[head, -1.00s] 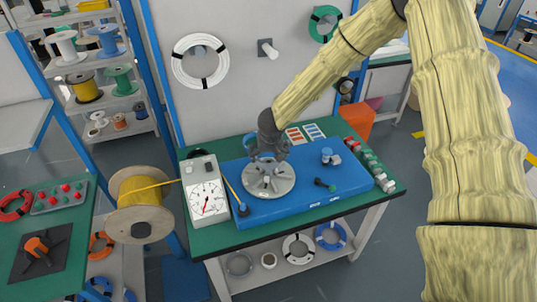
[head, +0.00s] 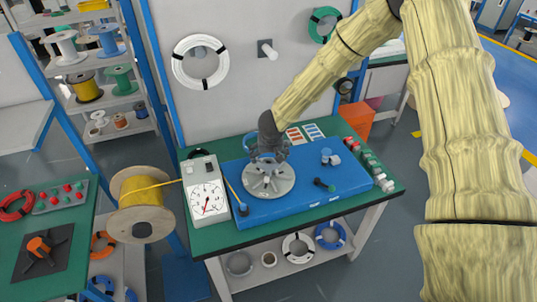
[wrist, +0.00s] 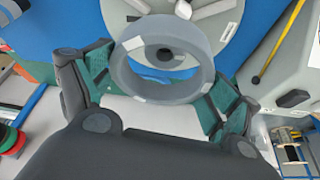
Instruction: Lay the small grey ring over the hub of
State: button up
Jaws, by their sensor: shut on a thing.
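My gripper (head: 268,156) is over the grey spoked disc (head: 286,184) on the blue board. Through the ring I see a pale round hub with a dark centre (wrist: 165,53). The grey disc (wrist: 228,28) with its pale blocks shows behind the ring. The ring seems above the hub; I cannot tell the gap. In the head view my fingers largely hide the ring and hub.
The blue board (head: 345,178) lies on the green-topped bench. A white dial gauge (head: 207,200) stands left of the disc, with a yellow cable running from a yellow spool (head: 141,205).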

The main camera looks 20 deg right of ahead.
jog(key=shift+f, duration=0.2)
jog(key=shift+f+b, duration=0.7)
jog(key=shift+f, duration=1.95)
jog(key=shift+f, duration=0.75)
dwell(0.4)
jog(key=o, duration=0.8)
jog(key=shift+c, duration=0.2)
jog(key=shift+r, duration=0.1)
notch_tip(320, 180, up, 8)
jog(key=p, duration=0.8)
